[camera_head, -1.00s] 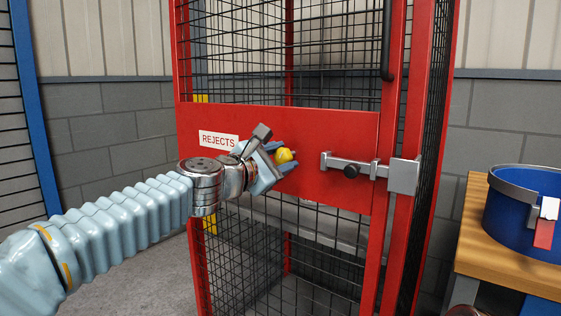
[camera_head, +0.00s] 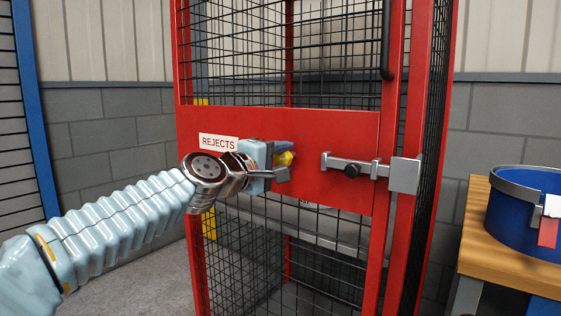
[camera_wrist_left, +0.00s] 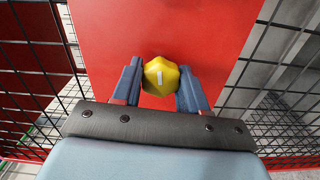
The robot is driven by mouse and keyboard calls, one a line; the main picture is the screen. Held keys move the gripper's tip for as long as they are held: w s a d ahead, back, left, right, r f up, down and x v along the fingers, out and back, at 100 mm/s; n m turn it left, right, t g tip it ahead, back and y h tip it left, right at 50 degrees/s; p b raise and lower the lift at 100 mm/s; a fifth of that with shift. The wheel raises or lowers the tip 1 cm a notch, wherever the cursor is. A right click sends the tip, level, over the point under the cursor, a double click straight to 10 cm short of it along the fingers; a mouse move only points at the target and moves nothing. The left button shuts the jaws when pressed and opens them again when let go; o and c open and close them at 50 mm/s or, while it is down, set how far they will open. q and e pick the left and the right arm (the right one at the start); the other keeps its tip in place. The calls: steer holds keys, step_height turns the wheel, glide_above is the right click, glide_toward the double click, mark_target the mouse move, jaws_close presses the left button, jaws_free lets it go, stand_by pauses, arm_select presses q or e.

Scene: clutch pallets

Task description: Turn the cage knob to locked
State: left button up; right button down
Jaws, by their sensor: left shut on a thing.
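The cage knob (camera_head: 285,159) is yellow and sits on the red panel of the cage door (camera_head: 345,196). In the left wrist view the knob (camera_wrist_left: 160,76) shows a white mark on its face, running up and down in that picture. My left gripper (camera_head: 284,160) is at the knob, its blue fingers on either side of it. In the left wrist view the left gripper (camera_wrist_left: 158,86) is shut on the knob. In the head view the fingers and wrist hide part of the knob. My right gripper is not in view.
A sliding bolt (camera_head: 350,167) with a black knob is on the door right of my gripper. A REJECTS label (camera_head: 218,142) is left of it. A wooden bench (camera_head: 510,260) with a blue drum (camera_head: 522,215) stands at the right. Wire mesh surrounds the panel.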

arm_select(q)
steer(key=shift+w+m, duration=0.1)
steer(key=shift+m, duration=0.6)
steer(key=o, duration=1.1)
steer(key=shift+c, duration=0.2)
steer(key=shift+a, duration=0.1)
steer(key=b+v, duration=0.2)
steer(key=v, duration=1.1)
steer(key=shift+s+a+b, duration=0.2)
steer(key=shift+s+b, duration=0.15)
steer(key=shift+b, duration=0.05)
